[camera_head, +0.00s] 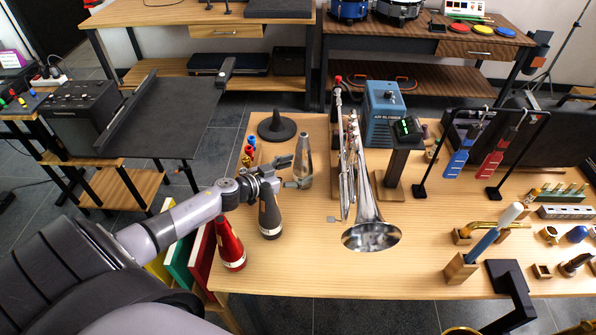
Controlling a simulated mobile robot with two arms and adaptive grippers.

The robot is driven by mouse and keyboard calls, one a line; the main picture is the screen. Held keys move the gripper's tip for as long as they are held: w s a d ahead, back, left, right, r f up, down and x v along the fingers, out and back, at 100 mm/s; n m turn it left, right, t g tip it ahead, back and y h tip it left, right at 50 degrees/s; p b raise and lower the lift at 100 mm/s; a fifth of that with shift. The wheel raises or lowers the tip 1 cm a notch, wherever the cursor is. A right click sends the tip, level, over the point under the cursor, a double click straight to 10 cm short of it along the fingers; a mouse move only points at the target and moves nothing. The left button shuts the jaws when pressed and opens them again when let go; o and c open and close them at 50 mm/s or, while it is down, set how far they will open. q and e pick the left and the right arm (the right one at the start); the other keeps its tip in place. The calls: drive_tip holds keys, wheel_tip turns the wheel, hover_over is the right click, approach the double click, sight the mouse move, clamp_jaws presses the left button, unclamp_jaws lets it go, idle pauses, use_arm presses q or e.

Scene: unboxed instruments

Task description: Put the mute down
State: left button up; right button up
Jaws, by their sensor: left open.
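My left gripper (296,173) reaches in from the left over the table, open, its fingers beside a silver mute (306,158). This mute stands upright on the wooden table; whether a finger touches it I cannot tell. A dark grey mute (270,217) stands just below my left wrist, partly hidden at its top. A red mute (231,246) stands at the table's left edge, partly covered by my left arm. My right gripper is not in view.
The wooden table's front middle (330,275) is clear.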

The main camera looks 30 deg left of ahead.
use_arm(q)
drive_tip(key=v, duration=0.6)
drive_tip(key=shift+s+a, duration=0.1)
drive_tip(key=shift+s, duration=0.15)
